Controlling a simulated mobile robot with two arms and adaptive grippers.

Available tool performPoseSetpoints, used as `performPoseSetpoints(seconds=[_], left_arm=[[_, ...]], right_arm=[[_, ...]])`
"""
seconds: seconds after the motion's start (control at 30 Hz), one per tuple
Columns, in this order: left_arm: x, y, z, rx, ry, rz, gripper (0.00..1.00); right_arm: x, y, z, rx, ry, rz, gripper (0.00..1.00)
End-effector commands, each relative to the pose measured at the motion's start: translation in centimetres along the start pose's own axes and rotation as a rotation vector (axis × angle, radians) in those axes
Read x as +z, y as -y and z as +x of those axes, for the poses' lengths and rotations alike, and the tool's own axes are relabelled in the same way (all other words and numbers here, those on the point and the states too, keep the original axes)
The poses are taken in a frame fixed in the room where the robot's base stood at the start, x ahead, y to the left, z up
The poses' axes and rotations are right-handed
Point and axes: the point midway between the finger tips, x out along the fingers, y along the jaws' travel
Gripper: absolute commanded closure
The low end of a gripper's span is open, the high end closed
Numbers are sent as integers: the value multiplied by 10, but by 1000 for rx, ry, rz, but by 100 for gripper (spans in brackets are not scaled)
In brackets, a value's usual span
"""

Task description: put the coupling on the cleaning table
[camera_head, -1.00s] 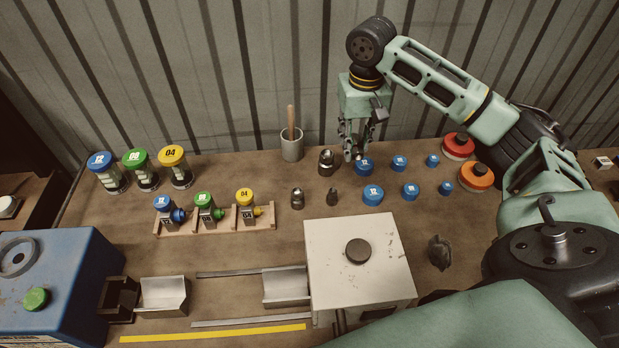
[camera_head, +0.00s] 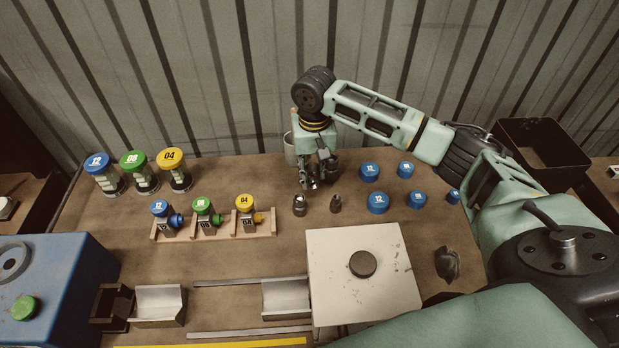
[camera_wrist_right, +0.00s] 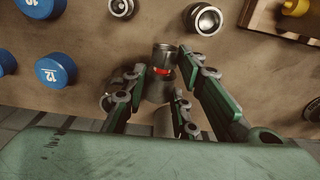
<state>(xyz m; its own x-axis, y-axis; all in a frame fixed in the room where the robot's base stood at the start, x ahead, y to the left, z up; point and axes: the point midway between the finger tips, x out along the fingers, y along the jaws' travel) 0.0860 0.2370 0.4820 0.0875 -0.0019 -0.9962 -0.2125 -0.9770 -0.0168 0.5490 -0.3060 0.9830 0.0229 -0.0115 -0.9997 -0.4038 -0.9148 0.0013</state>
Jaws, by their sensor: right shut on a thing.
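My right gripper (camera_head: 312,182) is low over the back middle of the brown table. It is shut on a grey metal coupling (camera_wrist_right: 163,56) with a red ring, which stands out between the fingertips in the right wrist view. The fingers hide its lower part. Two other metal fittings (camera_head: 299,205) (camera_head: 336,203) stand on the table just in front of the gripper, apart from it. I cannot tell which surface is the cleaning table. My left gripper is not in view.
A grey cup (camera_head: 290,150) stands behind the gripper, partly hidden. Several blue caps (camera_head: 378,203) lie to the right. A wooden rack (camera_head: 226,233) with colour-capped fittings is at left. A white box (camera_head: 335,290) with a dark knob is in front. A black bin (camera_head: 545,150) is at far right.

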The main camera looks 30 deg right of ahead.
Motion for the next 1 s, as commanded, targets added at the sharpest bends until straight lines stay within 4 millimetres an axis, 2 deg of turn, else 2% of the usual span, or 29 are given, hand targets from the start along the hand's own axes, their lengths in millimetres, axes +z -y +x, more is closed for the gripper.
performPoseSetpoints(seconds=[0.17, 0.43, 0.8, 0.83, 1.0], left_arm=[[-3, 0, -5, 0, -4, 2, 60], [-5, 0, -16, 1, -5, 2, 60], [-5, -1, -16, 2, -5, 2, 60], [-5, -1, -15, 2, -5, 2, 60], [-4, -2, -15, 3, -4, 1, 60]], right_arm=[[-1, 9, 9, 1, 1, 1, 100], [1, 9, 43, 2, 0, -1, 100], [1, 9, 48, 0, 0, 0, 100], [1, 9, 48, 1, 0, 0, 72], [1, 9, 48, 1, 0, 0, 57]])
